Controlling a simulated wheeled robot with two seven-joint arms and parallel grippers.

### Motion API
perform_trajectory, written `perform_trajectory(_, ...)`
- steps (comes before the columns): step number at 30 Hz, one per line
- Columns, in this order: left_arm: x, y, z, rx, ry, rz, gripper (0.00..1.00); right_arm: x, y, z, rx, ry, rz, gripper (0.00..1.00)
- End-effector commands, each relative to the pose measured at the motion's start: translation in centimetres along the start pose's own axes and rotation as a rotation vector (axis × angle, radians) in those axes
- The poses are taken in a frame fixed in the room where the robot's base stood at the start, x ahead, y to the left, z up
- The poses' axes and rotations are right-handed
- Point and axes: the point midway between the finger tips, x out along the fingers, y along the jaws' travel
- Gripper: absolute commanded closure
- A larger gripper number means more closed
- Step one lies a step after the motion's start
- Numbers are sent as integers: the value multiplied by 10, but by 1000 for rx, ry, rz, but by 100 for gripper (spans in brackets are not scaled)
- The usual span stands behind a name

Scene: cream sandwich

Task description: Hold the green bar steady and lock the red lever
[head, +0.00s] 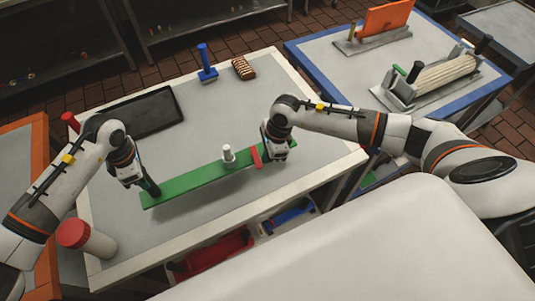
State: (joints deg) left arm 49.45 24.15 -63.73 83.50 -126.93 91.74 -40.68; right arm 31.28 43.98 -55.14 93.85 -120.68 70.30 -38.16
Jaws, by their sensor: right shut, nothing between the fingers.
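The long green bar (190,182) runs slantwise across the front of the grey-topped table. A short red lever (256,157) lies across the bar near its right end, and a white peg (228,155) stands on the bar just left of it. My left gripper (152,188) is at the bar's left end with its dark fingertips touching or overlapping it. I cannot tell whether its fingers grip the bar. My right gripper (279,153) is shut and empty at the bar's right end, just right of the red lever, and hides that end.
A black tray (150,112), a blue-handled tool (206,65) and a brown ridged block (243,68) lie at the back. A red-lidded jar (85,238) stands at the front left. A blue-edged table (340,68) with machines is at the right.

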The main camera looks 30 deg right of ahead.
Motion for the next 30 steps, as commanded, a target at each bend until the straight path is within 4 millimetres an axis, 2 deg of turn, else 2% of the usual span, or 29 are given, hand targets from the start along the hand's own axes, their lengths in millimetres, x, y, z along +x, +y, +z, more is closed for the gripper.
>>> perform_trajectory(17, -2, -1, -2, 1, 7, -3, 100, 1, -4, -8, 118, 4, 28, 100)
perform_trajectory(30, -2, -1, -3, 2, 9, -3, 100, 6, -10, -28, 430, 5, 106, 100)
